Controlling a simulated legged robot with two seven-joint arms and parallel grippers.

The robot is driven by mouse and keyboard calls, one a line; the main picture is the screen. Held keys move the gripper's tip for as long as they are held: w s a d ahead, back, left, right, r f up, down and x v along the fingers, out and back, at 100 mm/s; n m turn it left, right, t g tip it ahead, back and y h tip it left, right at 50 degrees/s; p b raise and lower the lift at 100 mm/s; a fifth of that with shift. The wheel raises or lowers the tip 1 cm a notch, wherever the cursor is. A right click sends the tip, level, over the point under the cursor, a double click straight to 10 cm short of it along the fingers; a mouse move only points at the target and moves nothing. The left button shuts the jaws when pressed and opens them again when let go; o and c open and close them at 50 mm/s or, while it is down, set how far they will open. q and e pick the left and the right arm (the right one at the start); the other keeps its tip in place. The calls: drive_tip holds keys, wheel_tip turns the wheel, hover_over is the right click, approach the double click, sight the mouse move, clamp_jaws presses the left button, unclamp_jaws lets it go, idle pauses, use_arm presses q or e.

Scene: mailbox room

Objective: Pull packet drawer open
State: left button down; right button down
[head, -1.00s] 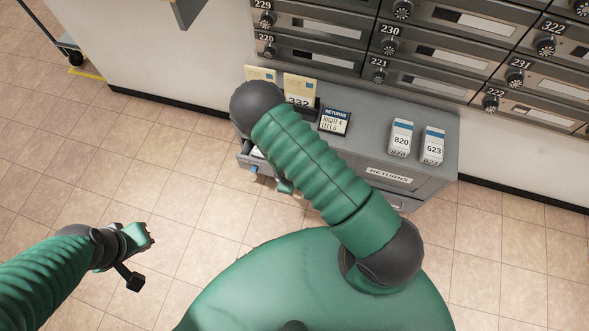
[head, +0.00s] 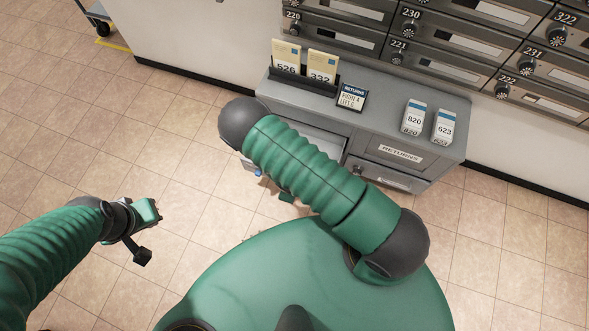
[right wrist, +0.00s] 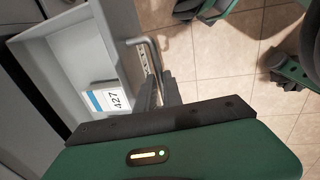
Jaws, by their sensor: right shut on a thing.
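The packet drawer (right wrist: 65,62) is pulled well out of the grey cabinet (head: 455,112); its pale inside also shows in the head view (head: 318,142), partly behind my right arm. A packet marked 427 (right wrist: 106,98) lies in it near the front. My right gripper (right wrist: 158,88) is shut on the drawer's metal bar handle (right wrist: 150,50) in the right wrist view. In the head view my right arm hides most of that gripper and the handle. My left gripper (head: 150,211) hangs empty over the floor at left; its jaw opening is unclear.
Mailboxes (head: 440,40) line the wall behind. A cart (head: 97,20) stands far left. The floor at left is clear.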

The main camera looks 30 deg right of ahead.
drive_tip(key=shift+s+a, duration=0.1)
drive_tip(key=c, duration=1.8)
unclamp_jaws()
drive_tip(key=shift+c, duration=0.2)
drive_tip(key=o, duration=0.3)
drive_tip(key=shift+d, duration=0.2)
drive_tip(key=shift+o, duration=0.2)
drive_tip(key=shift+a, duration=0.1)
wheel_tip(320, 180, up, 16)
drive_tip(key=s+a+p, duration=0.1)
drive_tip(key=a+p, duration=0.1)
drive_tip(key=p, duration=0.4)
drive_tip(key=shift+s+r, duration=0.2)
drive_tip(key=shift+s, duration=0.2)
drive_tip(key=shift+a, duration=0.1)
